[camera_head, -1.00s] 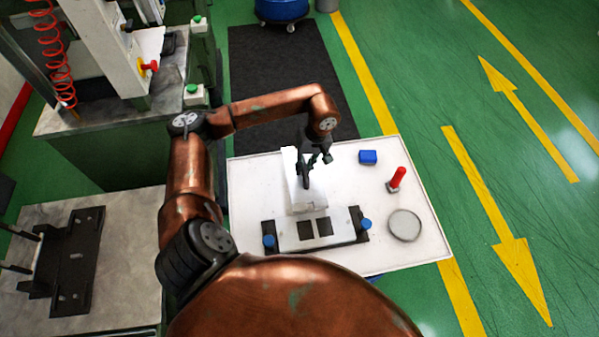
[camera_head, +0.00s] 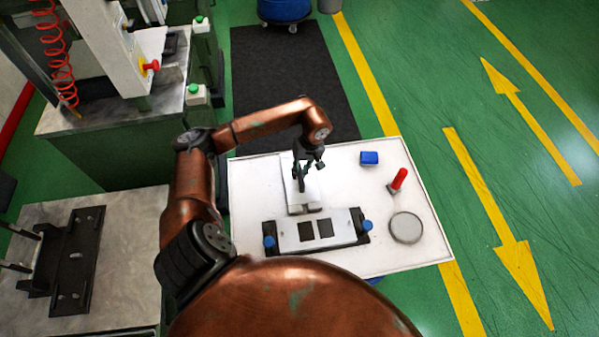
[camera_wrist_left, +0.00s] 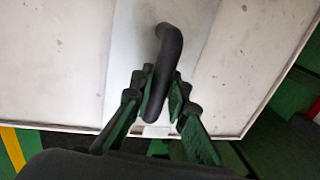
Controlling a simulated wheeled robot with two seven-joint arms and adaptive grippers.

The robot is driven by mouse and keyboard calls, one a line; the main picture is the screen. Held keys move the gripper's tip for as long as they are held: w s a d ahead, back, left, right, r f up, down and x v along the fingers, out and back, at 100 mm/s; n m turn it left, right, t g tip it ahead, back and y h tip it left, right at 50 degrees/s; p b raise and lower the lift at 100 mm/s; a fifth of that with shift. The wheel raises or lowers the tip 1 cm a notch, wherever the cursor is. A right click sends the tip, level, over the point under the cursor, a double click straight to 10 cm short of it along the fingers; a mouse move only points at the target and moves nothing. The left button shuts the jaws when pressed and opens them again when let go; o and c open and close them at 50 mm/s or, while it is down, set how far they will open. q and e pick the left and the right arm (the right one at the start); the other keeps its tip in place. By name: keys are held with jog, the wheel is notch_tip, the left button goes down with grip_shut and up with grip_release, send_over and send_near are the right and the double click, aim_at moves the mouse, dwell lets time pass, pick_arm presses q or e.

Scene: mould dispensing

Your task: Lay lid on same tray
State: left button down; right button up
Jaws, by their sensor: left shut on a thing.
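The lid (camera_head: 311,190) is a pale flat plate with a dark bar handle (camera_wrist_left: 168,50), seen in the left wrist view. My left gripper (camera_head: 301,182) is above it in the head view, shut on the handle; its green fingers flank the bar in the left wrist view (camera_wrist_left: 160,95). The lid looks nearly level, low over the white table (camera_head: 255,195). My right gripper is not in view.
A plate with two dark square openings (camera_head: 345,226) and blue knobs lies just nearer than the lid. The table's far left is clear.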

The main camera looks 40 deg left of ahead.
aim_at(306, 178)
pick_arm(q)
jog(key=c, duration=2.3)
grip_release()
jog(key=shift+f, duration=0.1)
jog(key=o, duration=0.4)
jog(key=r, duration=0.4)
jog(key=w+d+r, duration=0.1)
jog(key=r, duration=0.7)
jog(key=shift+w+d, duration=0.25)
jog(key=shift+w, duration=0.15)
